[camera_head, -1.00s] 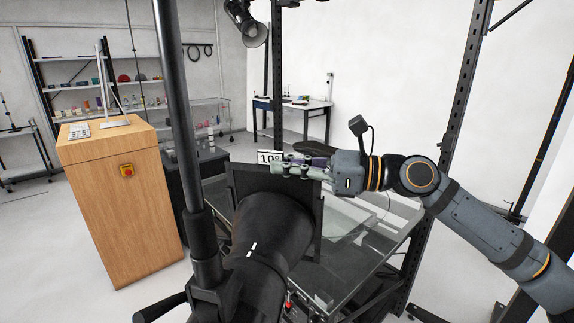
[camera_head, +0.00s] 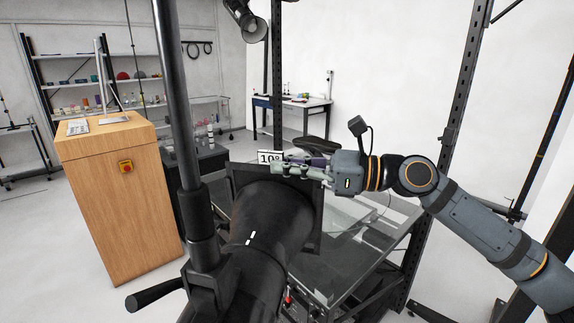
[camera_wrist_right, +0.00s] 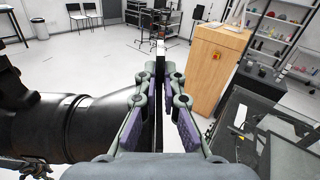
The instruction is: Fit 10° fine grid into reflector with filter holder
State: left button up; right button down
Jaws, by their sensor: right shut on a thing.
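The black reflector (camera_head: 265,222) lies in the middle of the head view, its square filter holder (camera_head: 312,238) at the far end. It also shows at the left of the right wrist view (camera_wrist_right: 75,125). The 10° fine grid shows mainly as its white "10°" label (camera_head: 268,157) above the holder's top edge. In the wrist view it is a thin edge-on plate (camera_wrist_right: 160,52). My right gripper (camera_head: 280,168) is shut on the grid, at the holder's top edge. How far the grid sits in the holder is hidden. My left gripper is not in view.
A dark vertical pole (camera_head: 178,100) stands left of the reflector. A glass-topped table (camera_head: 345,255) lies below and behind it. A wooden cabinet (camera_head: 120,205) with a red button is at left. Dark metal uprights (camera_head: 460,90) stand behind my right arm.

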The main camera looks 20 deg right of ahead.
jog(key=shift+w+d+f+b, duration=0.1)
jog(key=shift+f+b, duration=0.95)
jog(key=shift+f, duration=0.25)
jog(key=c, duration=1.4)
grip_release()
jog(key=shift+r, duration=0.3)
notch_tip(320, 180, up, 10)
jog(key=shift+f, duration=0.25)
